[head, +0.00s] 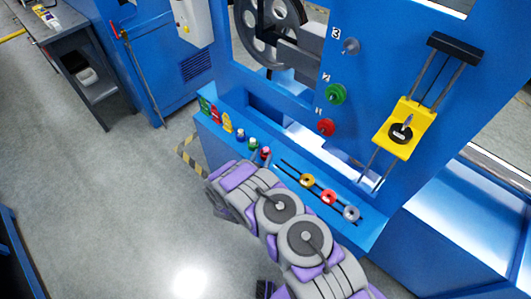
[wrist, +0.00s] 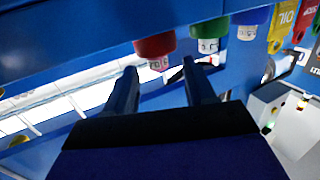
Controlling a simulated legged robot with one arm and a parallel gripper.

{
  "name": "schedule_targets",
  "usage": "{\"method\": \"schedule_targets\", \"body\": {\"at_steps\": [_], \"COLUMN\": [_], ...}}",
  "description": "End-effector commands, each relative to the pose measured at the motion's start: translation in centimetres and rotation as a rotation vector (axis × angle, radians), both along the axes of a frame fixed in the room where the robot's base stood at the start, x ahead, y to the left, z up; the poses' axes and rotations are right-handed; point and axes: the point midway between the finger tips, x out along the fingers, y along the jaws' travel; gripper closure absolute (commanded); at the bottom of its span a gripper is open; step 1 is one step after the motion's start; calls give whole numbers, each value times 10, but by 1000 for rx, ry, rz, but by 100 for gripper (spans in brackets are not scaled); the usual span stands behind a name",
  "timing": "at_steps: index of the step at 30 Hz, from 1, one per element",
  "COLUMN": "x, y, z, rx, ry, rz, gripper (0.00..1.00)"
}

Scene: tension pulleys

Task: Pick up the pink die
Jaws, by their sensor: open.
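The pink die (wrist: 158,64) shows in the wrist view, which looks upside down, at the end of a red cylinder (wrist: 155,45). My gripper (wrist: 160,65) is open and empty. Its two dark fingers are apart, and the die appears in the gap between their tips, nearer the left middle. I see no contact, and the depth distance is hard to tell. In the head view the red cylinder (head: 265,154) stands on the blue ledge (head: 290,167), close to my arm. My fingers are hidden there behind the arm.
A green cylinder (wrist: 208,30) and a blue one (wrist: 249,15) with whitish dice stand beside the red one. A blue panel with pulleys rises behind. Yellow, red and grey knobs (head: 328,197) sit to the right.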

Motion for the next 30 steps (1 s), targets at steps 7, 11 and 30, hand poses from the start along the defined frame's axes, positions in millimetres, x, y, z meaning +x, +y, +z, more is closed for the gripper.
{"method": "schedule_targets", "body": {"at_steps": [7, 11, 30], "x": [33, 42, 43], "y": [-12, -14, -13], "z": [-3, -3, -1], "rx": [-1, -1, -2], "ry": [0, 2, 1], "rz": [-4, -1, -1], "gripper": [45, 45, 84]}}
